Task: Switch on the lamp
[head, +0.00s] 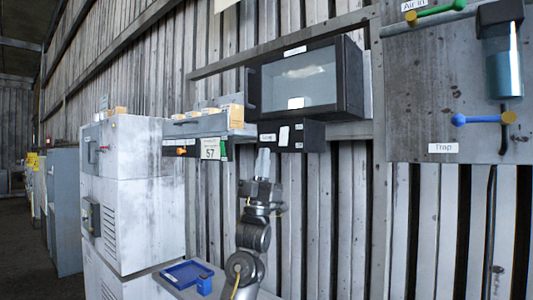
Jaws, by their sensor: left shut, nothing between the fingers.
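I cannot pick out a lamp or its switch for certain. A dark glass-fronted cabinet (300,80) hangs on the slatted wall, with a pale blurred patch behind its glass. A black box (312,137) with small white labels is mounted just below it; the label text is too small to read. My left gripper (263,160) points upward in front of the wall, just below and left of the black box in the picture. Its fingers are together and empty. I cannot tell whether they touch anything. My right gripper is not in view.
Grey machine cabinets (140,190) stand left. A blue tray (187,273) lies low. A panel (430,90) with green and blue handles is at right.

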